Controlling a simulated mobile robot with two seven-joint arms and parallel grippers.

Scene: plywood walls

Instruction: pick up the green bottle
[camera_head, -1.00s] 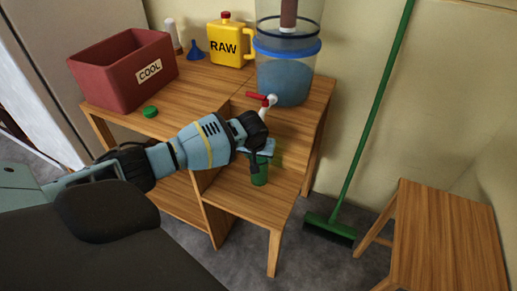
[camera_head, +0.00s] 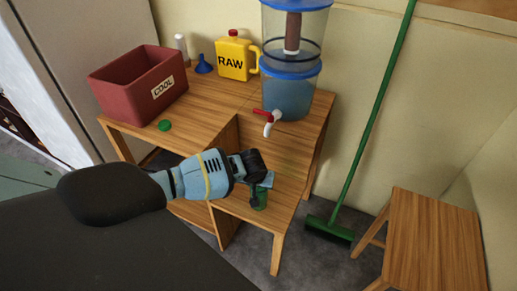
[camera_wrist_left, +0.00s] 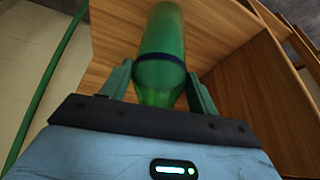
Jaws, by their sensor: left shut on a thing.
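The green bottle (camera_wrist_left: 162,50) stands out between the two fingers of my left gripper (camera_wrist_left: 160,88) in the left wrist view. It is see-through green with a dark band around it. My left gripper (camera_head: 260,186) is shut on it. In the head view, only a small part of the bottle (camera_head: 261,200) shows below the fingers, over the lower shelf (camera_head: 288,190) of the wooden stand. I cannot tell whether its base touches the shelf. My right gripper is not in view.
A dispenser (camera_head: 287,95) with a red-handled tap (camera_head: 268,120) stands above the shelf. A red COOL crate (camera_head: 120,95), green cap (camera_head: 164,125), blue funnel (camera_head: 203,66) and yellow RAW jug (camera_head: 234,60) are on the upper top. A green broom (camera_head: 365,140) and stool (camera_head: 435,235) stand right.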

